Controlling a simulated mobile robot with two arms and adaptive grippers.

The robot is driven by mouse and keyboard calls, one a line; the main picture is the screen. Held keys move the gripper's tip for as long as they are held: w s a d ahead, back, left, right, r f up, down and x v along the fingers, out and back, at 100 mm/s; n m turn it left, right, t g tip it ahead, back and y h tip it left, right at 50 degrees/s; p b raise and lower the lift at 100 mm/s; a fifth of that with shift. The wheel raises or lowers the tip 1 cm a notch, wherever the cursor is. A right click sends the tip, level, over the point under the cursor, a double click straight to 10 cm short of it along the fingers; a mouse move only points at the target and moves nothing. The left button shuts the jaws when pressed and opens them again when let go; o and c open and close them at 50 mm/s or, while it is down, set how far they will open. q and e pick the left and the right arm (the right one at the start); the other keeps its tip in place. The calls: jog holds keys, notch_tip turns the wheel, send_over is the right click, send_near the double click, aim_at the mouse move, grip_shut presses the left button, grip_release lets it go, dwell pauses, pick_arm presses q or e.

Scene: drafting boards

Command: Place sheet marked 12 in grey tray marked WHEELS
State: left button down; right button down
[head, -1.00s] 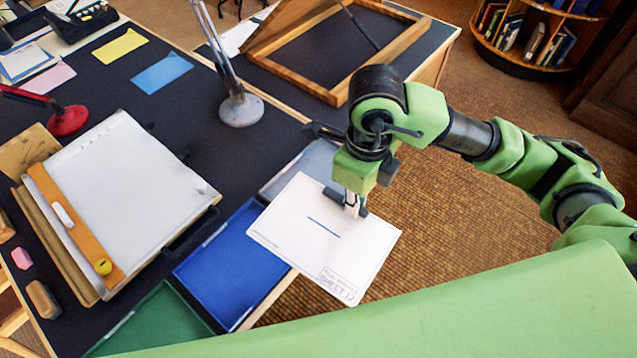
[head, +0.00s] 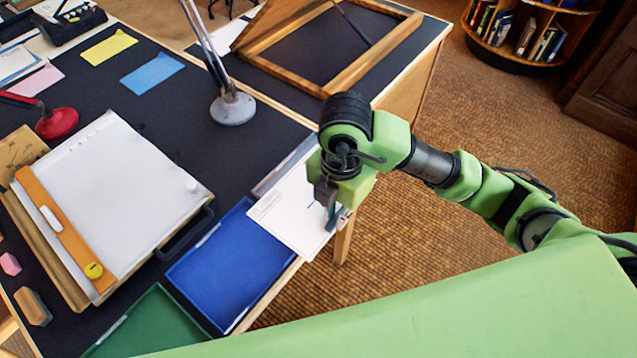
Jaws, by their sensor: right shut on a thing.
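The white sheet (head: 284,216) is in my right gripper (head: 333,218), which is shut on its right part. The sheet lies over the grey tray (head: 268,181), covering most of it; only a strip of the tray shows at its far left. I cannot tell whether the sheet touches the tray. The sheet's number cannot be read now, and part of the sheet is hidden under my gripper. No WHEELS mark shows on the tray. My left gripper is not in view.
A blue tray (head: 225,270) and a green tray (head: 150,330) stand along the table edge, nearer than the grey one. A drawing board (head: 125,185) lies to the left. A lamp base (head: 233,108) stands behind the grey tray.

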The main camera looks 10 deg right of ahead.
jog(key=w+f, duration=0.1)
jog(key=w, duration=0.1)
jog(key=w+d+f, duration=0.1)
jog(key=w, duration=0.2)
jog(key=w+f, duration=0.1)
jog(key=w, duration=0.1)
jog(key=shift+w+d+f, duration=0.15)
jog(key=shift+w+d, duration=0.05)
jog(key=shift+d, duration=0.1)
jog(key=w+f, duration=0.2)
jog(key=w+d+f, duration=0.1)
jog(key=w+f, duration=0.2)
jog(key=shift+f, duration=0.2)
jog(key=shift+w+f, duration=0.25)
jog(key=shift+f, duration=0.15)
notch_tip(320, 180, down, 2)
jog(key=shift+d+f+p, duration=0.1)
jog(key=shift+p, duration=0.6)
jog(key=shift+f, duration=0.5)
jog(key=shift+f, duration=0.15)
jog(key=c, duration=2.1)
grip_release()
